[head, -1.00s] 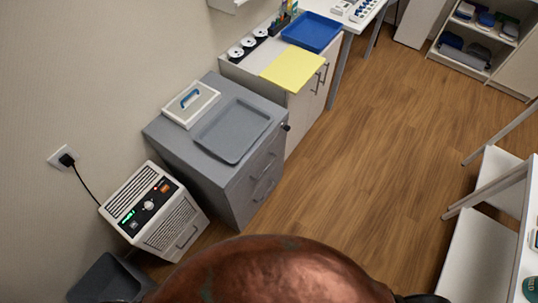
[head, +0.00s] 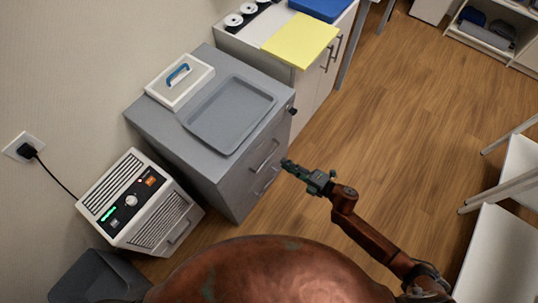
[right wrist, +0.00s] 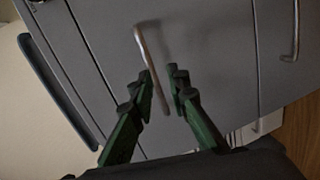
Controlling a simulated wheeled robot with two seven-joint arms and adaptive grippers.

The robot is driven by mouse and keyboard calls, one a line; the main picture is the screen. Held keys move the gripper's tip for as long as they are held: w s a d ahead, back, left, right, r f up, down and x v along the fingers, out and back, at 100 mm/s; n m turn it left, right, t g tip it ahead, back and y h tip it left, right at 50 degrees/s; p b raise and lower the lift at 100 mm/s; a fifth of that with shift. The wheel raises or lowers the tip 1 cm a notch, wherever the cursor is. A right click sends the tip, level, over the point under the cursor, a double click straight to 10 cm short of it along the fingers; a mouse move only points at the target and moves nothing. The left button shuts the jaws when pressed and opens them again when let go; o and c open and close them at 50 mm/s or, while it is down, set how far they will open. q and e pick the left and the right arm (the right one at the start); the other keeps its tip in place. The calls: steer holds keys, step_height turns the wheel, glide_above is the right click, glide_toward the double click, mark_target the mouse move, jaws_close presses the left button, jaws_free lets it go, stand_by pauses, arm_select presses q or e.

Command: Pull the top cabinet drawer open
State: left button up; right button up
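The grey cabinet (head: 150,119) stands against the wall with its drawers shut. The top drawer's bar handle (head: 265,156) is on its front; it also shows in the right wrist view (right wrist: 146,52). My right gripper (head: 288,165) is just off the cabinet front, near the handles. In the right wrist view its green fingers (right wrist: 156,78) are apart, with the top handle's bar showing between them, closer to the left finger. I cannot tell whether they touch it. A lower drawer handle (right wrist: 295,30) is at the right. My left gripper is out of view.
A grey tray (head: 232,113) and a white box with a blue handle (head: 180,83) rest on the cabinet top. A white appliance (head: 140,200) stands left of it. A white cabinet with a yellow sheet (head: 300,40) stands behind.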

mark_target(269, 156)
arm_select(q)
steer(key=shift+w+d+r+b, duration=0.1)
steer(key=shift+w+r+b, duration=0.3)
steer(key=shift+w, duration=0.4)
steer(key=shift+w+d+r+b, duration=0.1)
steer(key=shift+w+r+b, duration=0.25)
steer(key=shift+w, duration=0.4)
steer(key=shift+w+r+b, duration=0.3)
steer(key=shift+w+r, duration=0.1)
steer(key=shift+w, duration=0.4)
arm_select(e)
steer(key=shift+n, duration=0.5)
steer(key=shift+w+a+f, duration=0.1)
steer(key=shift+w+a, duration=0.55)
steer(key=shift+a, duration=0.6)
steer(key=shift+w+a, duration=0.65)
steer(key=shift+a, duration=0.65)
steer(key=shift+w+a+f, duration=0.1)
steer(key=shift+w+a, duration=0.55)
steer(key=shift+a, duration=0.6)
steer(key=shift+r, duration=0.1)
steer(key=shift+c, duration=0.2)
jaws_close()
